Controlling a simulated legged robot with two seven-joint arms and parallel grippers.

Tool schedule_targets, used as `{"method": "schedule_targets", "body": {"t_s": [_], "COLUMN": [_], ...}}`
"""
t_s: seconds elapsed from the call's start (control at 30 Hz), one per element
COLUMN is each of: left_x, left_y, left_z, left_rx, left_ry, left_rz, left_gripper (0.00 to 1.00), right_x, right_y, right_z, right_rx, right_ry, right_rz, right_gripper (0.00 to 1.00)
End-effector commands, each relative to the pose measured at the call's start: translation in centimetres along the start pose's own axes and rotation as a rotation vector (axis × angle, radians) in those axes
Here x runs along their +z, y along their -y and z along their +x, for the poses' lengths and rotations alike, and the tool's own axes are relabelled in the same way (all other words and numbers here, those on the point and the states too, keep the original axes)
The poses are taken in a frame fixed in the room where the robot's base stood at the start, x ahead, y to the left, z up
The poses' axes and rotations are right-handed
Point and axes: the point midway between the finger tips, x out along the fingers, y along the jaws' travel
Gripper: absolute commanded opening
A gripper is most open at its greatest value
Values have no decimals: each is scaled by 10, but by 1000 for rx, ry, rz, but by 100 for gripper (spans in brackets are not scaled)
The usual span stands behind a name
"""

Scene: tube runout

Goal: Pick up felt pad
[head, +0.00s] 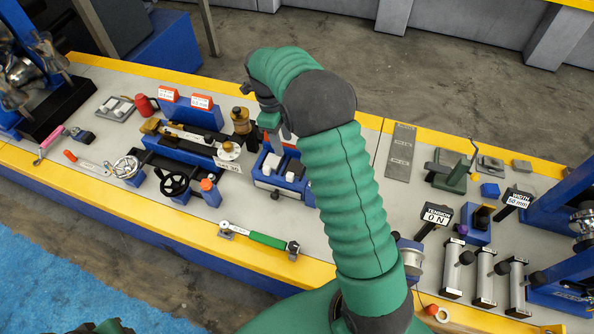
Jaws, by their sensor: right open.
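My right arm reaches up over the bench and bends down at its far end. My right gripper (271,137) is open, just above a small blue holder (268,181) with pale blocks in it. One white block (271,164) sits at the holder's left, and another pale block (294,168) with a dark top sits at its right. One of these may be the felt pad; I cannot tell which. The gripper's fingertips are partly hidden by my own wrist, and I cannot tell whether they touch anything. My left gripper is not in view.
Left of the holder stands a blue fixture with brass knobs (240,120) and handwheels (174,182). A green-handled wrench (265,239) lies in front. A grey plate (401,152) lies to the right. The yellow bench edge (130,212) runs in front.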

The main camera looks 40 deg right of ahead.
Motion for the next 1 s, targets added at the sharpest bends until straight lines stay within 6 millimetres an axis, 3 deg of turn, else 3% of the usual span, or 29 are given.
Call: {"method": "schedule_targets", "body": {"t_s": [0.23, 0.43, 0.63, 0.93, 1.0], "left_x": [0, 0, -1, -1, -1], "left_y": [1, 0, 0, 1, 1], "left_z": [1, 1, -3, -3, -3], "left_rx": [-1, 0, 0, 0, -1], "left_ry": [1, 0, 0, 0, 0], "left_rz": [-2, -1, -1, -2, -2], "left_gripper": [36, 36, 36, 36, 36], "right_x": [-1, -5, -8, -5, -6], "right_y": [7, 12, 4, 2, 4], "right_z": [70, 95, 128, 138, 139], "right_rx": [12, 15, 12, 6, 8], "right_ry": [-1, 5, 3, 4, 5], "right_rz": [-3, -3, -4, -5, -5], "right_gripper": [45, 45, 45, 45, 38]}}
